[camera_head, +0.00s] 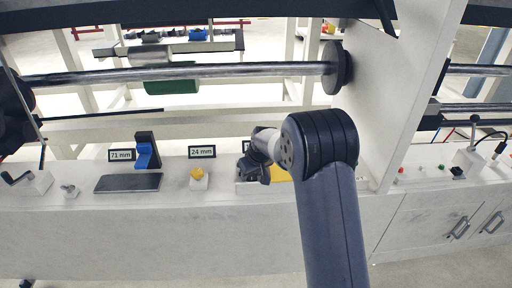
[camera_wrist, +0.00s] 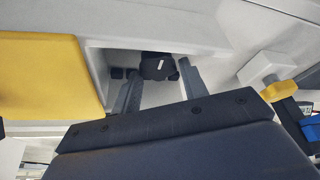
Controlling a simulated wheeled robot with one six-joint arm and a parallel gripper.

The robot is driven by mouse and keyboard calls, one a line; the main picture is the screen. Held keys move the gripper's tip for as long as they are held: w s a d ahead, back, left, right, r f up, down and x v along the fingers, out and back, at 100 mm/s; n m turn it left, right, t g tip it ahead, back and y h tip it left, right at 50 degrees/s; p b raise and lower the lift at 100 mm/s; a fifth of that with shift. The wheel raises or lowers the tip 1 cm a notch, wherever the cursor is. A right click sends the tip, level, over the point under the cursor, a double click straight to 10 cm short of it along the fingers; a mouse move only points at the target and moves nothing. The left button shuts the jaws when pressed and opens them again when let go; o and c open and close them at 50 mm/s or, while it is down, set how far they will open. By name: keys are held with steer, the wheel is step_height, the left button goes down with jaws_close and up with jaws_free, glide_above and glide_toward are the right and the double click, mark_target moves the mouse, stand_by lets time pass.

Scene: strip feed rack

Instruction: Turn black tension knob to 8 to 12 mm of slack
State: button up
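The black knob (camera_wrist: 158,66) shows in the wrist view on a pale recessed surface. My gripper (camera_wrist: 160,72) has its two grey fingers apart, one on each side of the knob, with the tips close to it. I cannot tell whether either finger touches it. In the head view my gripper (camera_head: 253,170) is low over the white bench beside a yellow panel, and I cannot make out the knob apart from it. A "24 mm" sign (camera_head: 202,152) and a "71 mm" sign (camera_head: 121,155) stand on the bench. A third sign (camera_head: 246,146) is mostly hidden by my arm.
A yellow knob (camera_head: 198,173) on a white block stands left of my gripper. Farther left are a blue part (camera_head: 147,152) on a black stand and a dark flat plate (camera_head: 128,183). A steel roller (camera_head: 190,73) spans above the bench. A white upright (camera_head: 405,90) stands right.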

steer(key=shift+o, duration=0.3)
steer(key=shift+r, duration=0.15)
steer(key=shift+r+p, duration=1.9)
steer(key=shift+r, duration=1.05)
steer(key=shift+o, duration=0.5)
steer(key=shift+o, duration=1)
steer(key=p+v, duration=0.2)
steer(key=v, duration=0.4)
steer(key=shift+f, duration=0.1)
steer(key=shift+f, duration=0.1)
